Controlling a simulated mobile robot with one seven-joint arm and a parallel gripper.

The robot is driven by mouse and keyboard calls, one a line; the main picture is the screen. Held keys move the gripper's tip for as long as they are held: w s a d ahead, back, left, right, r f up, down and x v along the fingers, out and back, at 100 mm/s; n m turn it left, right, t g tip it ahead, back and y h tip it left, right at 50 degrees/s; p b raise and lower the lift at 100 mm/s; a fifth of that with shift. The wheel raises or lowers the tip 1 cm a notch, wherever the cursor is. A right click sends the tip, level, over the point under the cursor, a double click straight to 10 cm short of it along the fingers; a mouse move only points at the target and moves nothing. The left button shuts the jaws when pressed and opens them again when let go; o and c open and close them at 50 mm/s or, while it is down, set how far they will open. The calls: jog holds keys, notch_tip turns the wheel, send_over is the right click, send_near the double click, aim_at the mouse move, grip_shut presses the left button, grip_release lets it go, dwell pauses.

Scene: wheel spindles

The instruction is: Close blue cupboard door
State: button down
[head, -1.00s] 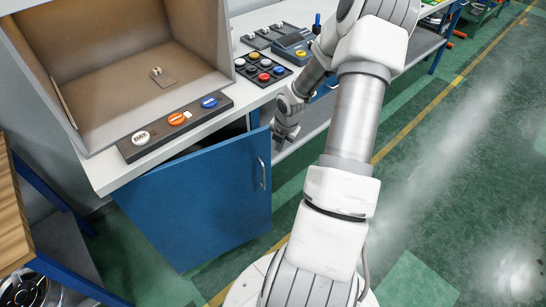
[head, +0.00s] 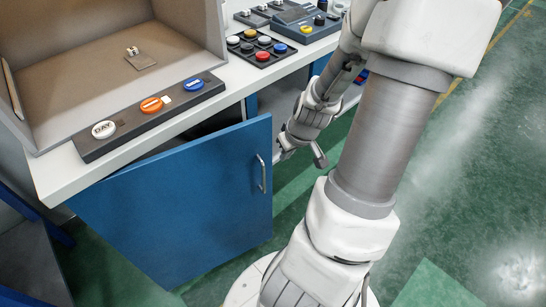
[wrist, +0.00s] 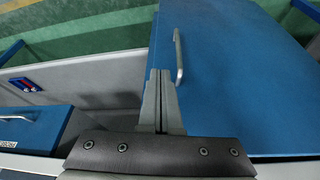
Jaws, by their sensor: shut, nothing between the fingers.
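The blue cupboard door (head: 170,210) stands ajar below the white worktop, with a dark gap behind its top edge. Its metal handle (head: 262,173) is near the door's right, free edge. My gripper (head: 283,154) is just right of that free edge in the head view, its fingers partly hidden. In the wrist view my gripper (wrist: 160,75) is shut and empty, its fingertips left of the handle (wrist: 178,55) and near the edge of the door (wrist: 235,85). I cannot tell whether they touch the door.
A button strip (head: 152,117) lies along the worktop (head: 60,175) edge above the door. A pad of coloured buttons (head: 263,47) sits further right. A blue drawer front (wrist: 30,128) shows at lower left in the wrist view. Green floor is open to the right.

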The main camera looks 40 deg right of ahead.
jog(key=b, duration=0.4)
send_near(269, 161)
notch_tip(269, 161, down, 5)
jog(key=s, duration=0.2)
jog(key=shift+w+d+r, duration=0.1)
jog(key=shift+w+r, duration=0.15)
jog(key=shift+w, duration=0.6)
jog(key=shift+w+r, duration=0.25)
jog(key=shift+w, duration=0.6)
